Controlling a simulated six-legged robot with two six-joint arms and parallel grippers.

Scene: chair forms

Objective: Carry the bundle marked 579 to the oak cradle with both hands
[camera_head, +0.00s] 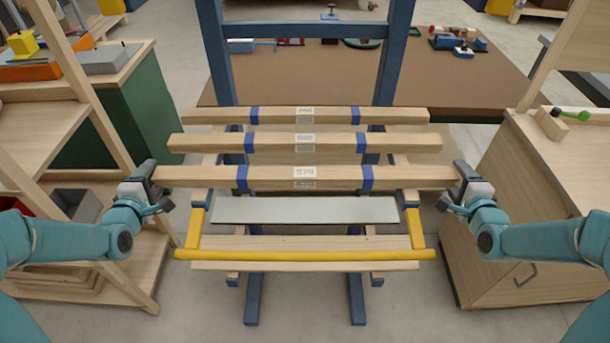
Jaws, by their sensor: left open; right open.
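Three long wooden bundles with blue bands and white labels lie across a blue rack. The nearest bundle (310,173) spans between my two grippers; its label (304,179) is too small to read surely. The middle bundle (300,142) and the far bundle (300,115) lie behind it, with labels also unclear. My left gripper (154,186) is open at the nearest bundle's left end. My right gripper (456,187) is open at its right end. Both have fingers in front of and behind the ends; I cannot tell whether they touch. I cannot tell which thing is the oak cradle.
The blue rack (254,293) has a grey panel (305,210) and a yellow bar (305,255) in front of the bundles. Wooden shelving (50,140) stands left, a wooden cabinet (520,220) right. A brown surface (450,95) with small items lies behind.

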